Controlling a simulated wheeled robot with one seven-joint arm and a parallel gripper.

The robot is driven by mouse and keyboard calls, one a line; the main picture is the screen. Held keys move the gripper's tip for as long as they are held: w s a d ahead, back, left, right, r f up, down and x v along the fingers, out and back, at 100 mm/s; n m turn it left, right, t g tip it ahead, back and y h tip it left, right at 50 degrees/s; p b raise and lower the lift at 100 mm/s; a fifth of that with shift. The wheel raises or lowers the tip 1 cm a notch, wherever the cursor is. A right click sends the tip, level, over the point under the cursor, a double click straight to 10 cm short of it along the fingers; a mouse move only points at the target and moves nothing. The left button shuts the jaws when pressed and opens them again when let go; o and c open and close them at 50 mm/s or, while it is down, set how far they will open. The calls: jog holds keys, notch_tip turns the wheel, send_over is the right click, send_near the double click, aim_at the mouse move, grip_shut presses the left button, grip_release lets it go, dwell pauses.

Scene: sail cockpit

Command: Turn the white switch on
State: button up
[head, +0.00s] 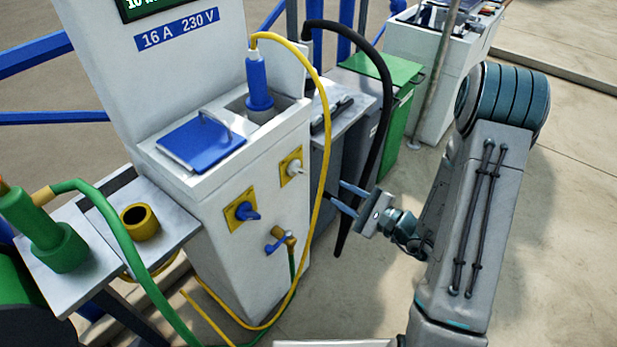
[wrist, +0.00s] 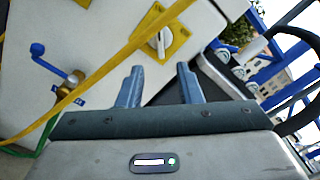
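The white switch (head: 293,168) is a small white knob on a yellow square plate, high on the right of the white pedestal's front. In the wrist view the white switch (wrist: 160,43) sits ahead of my fingertips, roughly in line with the gap between them. My gripper (head: 337,195) is open and empty, to the right of the switch and apart from it. In the wrist view both blue-grey fingers of my gripper (wrist: 160,69) stand apart with nothing between them.
A yellow cable (head: 322,140) hangs in front of the pedestal (head: 215,265), close to the white switch. A blue switch (head: 246,211) and a brass tap with a blue handle (head: 278,241) are lower. A black hose (head: 384,110) hangs behind my gripper. Open floor lies at right.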

aim_at(303, 173)
jog(key=x, duration=1.1)
jog(key=shift+w+a, duration=0.1)
grip_shut()
